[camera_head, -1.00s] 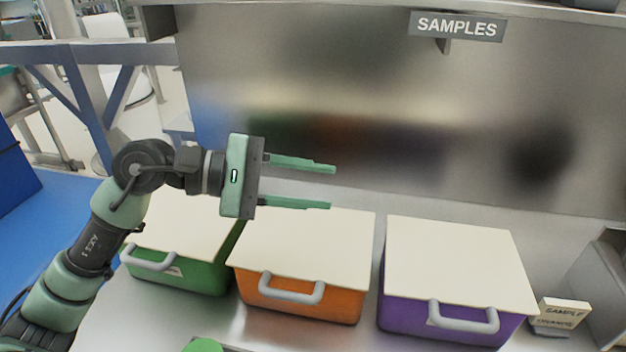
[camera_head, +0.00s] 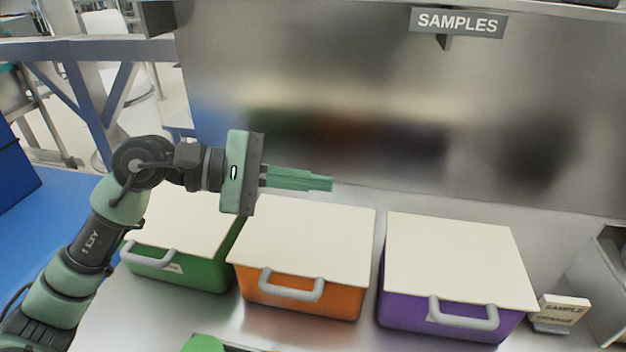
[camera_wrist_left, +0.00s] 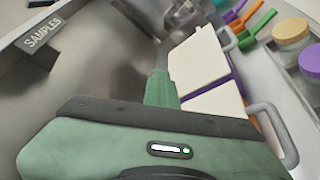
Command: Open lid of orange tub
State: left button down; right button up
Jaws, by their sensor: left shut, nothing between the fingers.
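The orange tub (camera_head: 340,302) stands in the middle of the row on the metal bench. Its cream lid (camera_head: 310,240) lies flat on top and is closed. A grey handle (camera_head: 291,286) is on its front. In the left wrist view the orange tub's handle (camera_wrist_left: 272,130) shows at the right. My left gripper (camera_head: 330,183) is shut and empty, its green fingers together, in the air above and behind the lid's back edge. The fingers also show in the left wrist view (camera_wrist_left: 160,80). My right gripper is in neither view.
A green tub (camera_head: 185,272) stands to the left and a purple tub (camera_head: 400,312) to the right, both with cream lids on. A small sample card block (camera_head: 562,310) stands at the far right. A metal back wall (camera_head: 350,120) rises behind the tubs, with a SAMPLES sign (camera_head: 458,23).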

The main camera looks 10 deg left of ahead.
pick_arm(q)
jog(key=c, duration=2.2)
grip_release()
jog(key=c, duration=1.4)
grip_release()
jog(key=b+v, duration=0.2)
jog(key=v, duration=0.5)
jog(key=shift+a+b, duration=0.35)
jog(key=shift+s+r, duration=0.1)
jog(key=shift+r, duration=0.1)
